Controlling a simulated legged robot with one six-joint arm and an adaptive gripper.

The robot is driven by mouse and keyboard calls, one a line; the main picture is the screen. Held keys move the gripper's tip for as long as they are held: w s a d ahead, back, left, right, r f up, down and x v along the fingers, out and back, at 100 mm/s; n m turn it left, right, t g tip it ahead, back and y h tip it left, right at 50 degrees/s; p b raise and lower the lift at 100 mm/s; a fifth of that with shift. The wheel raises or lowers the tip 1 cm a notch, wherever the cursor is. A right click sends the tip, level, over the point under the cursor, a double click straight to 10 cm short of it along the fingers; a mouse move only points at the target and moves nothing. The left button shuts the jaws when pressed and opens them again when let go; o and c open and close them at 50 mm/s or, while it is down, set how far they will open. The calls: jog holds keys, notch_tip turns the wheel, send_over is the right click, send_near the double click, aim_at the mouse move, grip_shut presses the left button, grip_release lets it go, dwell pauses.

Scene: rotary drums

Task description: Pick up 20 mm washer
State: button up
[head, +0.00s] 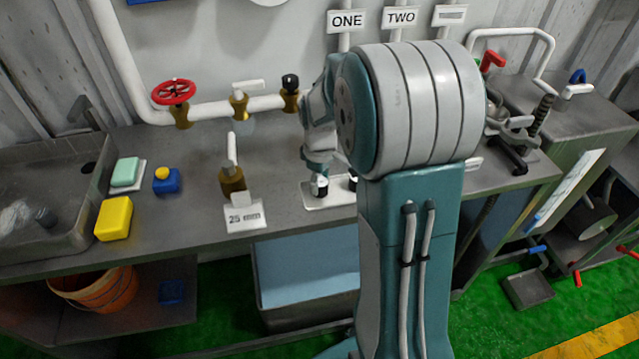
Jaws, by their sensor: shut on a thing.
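My teal and grey arm reaches down over the workbench, and its large joint covers much of the middle of the head view. My gripper (320,184) is low over a white plate (327,194) on the bench, left of the arm's column. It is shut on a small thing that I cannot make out. No 20 mm washer can be told apart here. The right part of the plate is hidden behind my arm.
The workbench (190,216) holds a brass valve (232,180) with a "25 mm" sign (245,216), yellow (114,219) and blue (166,181) blocks, and a green soap-like block (126,172). White piping (215,109) with a red handwheel (173,92) runs behind. A sink (40,250) is left.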

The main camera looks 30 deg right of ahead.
notch_tip(320, 180, up, 3)
jog(key=shift+f, duration=0.2)
jog(key=s+d+r, duration=0.5)
jog(key=s+r, duration=0.4)
jog(key=s, duration=0.4)
jog(key=shift+r, duration=0.25)
